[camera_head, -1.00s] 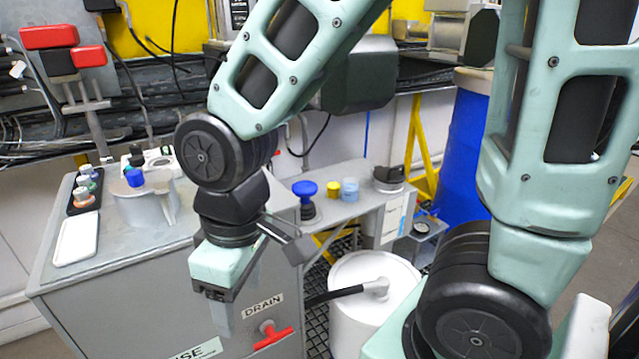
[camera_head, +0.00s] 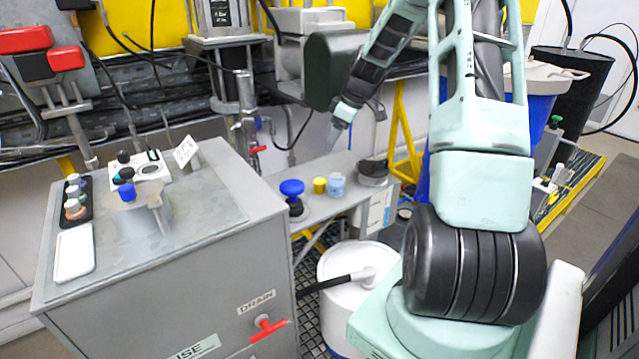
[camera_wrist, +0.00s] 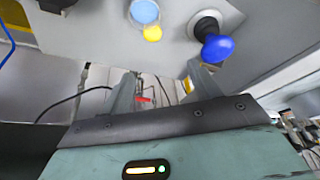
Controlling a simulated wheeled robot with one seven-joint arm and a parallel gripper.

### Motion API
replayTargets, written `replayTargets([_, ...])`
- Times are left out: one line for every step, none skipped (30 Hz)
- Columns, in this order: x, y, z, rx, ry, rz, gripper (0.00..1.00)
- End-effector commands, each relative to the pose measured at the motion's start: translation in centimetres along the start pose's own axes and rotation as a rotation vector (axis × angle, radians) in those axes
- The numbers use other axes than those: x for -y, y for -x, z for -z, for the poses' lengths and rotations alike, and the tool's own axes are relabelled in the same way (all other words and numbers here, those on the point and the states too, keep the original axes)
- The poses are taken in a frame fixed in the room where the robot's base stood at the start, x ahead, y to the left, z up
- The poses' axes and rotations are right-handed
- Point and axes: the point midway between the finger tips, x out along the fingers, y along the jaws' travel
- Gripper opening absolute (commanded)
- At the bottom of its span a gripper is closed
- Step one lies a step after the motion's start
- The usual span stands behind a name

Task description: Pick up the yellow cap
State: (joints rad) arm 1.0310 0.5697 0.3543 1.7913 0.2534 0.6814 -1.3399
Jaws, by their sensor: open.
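The yellow cap (camera_head: 319,185) sits on the small grey bench (camera_head: 350,165), between a blue mushroom-shaped knob (camera_head: 292,187) and a light blue cup (camera_head: 336,188). My gripper (camera_head: 335,138) is above and behind the cap in the head view, apart from it and empty. In the wrist view, the yellow cap (camera_wrist: 152,33) shows near the top, beside the light blue cup (camera_wrist: 145,11). The blue knob (camera_wrist: 217,47) is to its right. My open gripper fingers (camera_wrist: 160,82) show below the cap, with nothing between them. The fingertips are small in the head view.
A grey cabinet (camera_head: 180,260) with a red drain valve (camera_head: 268,328) stands at the left. A white drum (camera_head: 350,262) stands below the bench. A dark round object (camera_head: 373,172) sits right of the cup. Pipes and a yellow frame (camera_head: 405,140) are behind.

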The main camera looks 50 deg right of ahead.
Motion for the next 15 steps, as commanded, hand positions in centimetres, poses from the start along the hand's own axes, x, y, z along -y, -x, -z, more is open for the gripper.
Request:
replayTargets([-1.0, 0.3, -0.7, -0.009, -0.002, -0.005, 0.62])
replayTargets([-1.3, 0.3, -1.0, -0.013, 0.001, -0.007, 0.62])
replayTargets([-1.7, 0.3, -1.2, -0.017, 0.003, -0.009, 0.62])
replayTargets([-1.8, 0.1, -1.4, -0.018, 0.005, -0.009, 0.62])
replayTargets([-1.9, -0.1, -1.4, -0.019, 0.006, -0.008, 0.62])
replayTargets([-1.9, -0.6, -1.4, -0.019, 0.007, -0.007, 0.62])
replayTargets([-1.9, -1.1, -1.4, -0.019, 0.007, -0.007, 0.62])
replayTargets([-1.8, -1.6, -1.4, -0.018, 0.007, -0.006, 0.62])
replayTargets([-1.8, -2.4, -1.3, -0.018, 0.007, -0.006, 0.62])
replayTargets([-1.8, -3.1, -1.3, -0.018, 0.007, -0.004, 0.62])
replayTargets([-1.8, -3.7, -1.3, -0.018, 0.006, -0.005, 0.62])
replayTargets([-1.7, -4.5, -1.3, -0.017, 0.007, -0.005, 0.62])
replayTargets([-1.8, -5.2, -1.2, -0.018, 0.007, -0.005, 0.62])
replayTargets([-1.8, -5.8, -1.2, -0.018, 0.008, -0.005, 0.62])
replayTargets([-1.8, -6.6, -1.3, -0.017, 0.007, -0.006, 0.62])
